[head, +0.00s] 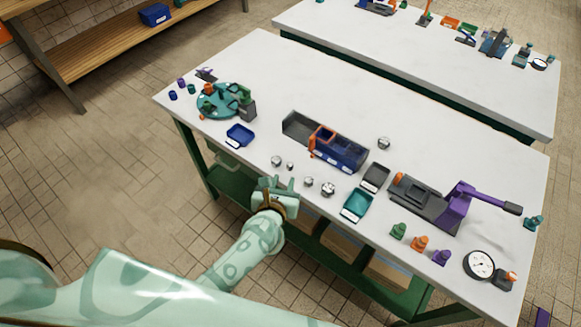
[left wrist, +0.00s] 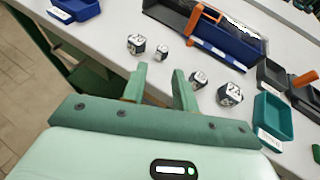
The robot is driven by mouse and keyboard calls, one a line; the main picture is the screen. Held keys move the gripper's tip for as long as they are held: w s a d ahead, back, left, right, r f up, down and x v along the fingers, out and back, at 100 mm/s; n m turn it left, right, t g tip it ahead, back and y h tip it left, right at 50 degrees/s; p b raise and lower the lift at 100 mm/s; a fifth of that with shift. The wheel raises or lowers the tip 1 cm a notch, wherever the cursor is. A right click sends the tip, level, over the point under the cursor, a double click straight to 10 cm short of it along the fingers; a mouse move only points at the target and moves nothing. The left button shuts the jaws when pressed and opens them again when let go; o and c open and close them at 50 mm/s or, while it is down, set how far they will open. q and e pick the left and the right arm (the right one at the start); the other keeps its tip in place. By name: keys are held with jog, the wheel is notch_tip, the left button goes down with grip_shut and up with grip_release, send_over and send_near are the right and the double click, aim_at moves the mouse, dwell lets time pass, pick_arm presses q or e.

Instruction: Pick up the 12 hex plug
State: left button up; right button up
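Several small silver-and-dark hex plugs stand near the table's front edge. In the head view, two sit left of centre, a smaller plug (head: 290,167) beside a larger plug (head: 276,161). Two more, a plug (head: 308,182) and a larger plug (head: 328,189), sit to the right, and another plug (head: 384,143) lies farther back. The left wrist view shows the left pair (left wrist: 136,44) and right pair (left wrist: 229,94); their top markings are too small to tell which is 12. My left gripper (head: 280,184) is open and empty at the front edge, its fingers (left wrist: 160,76) apart. My right gripper is not in view.
A blue tray (head: 240,135) lies left and a teal tray (head: 357,205) right of the plugs. A dark-and-blue bin (head: 340,155) with an orange piece stands behind. A purple-handled press (head: 455,205) and a gauge (head: 479,264) are farther right.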

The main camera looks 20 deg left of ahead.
aim_at(289, 168)
pick_arm(q)
jog(key=b+x, duration=0.2)
jog(key=x, duration=0.5)
jog(key=shift+w+d, duration=0.1)
jog(key=shift+d, duration=0.1)
jog(key=shift+r, duration=0.1)
grip_shut()
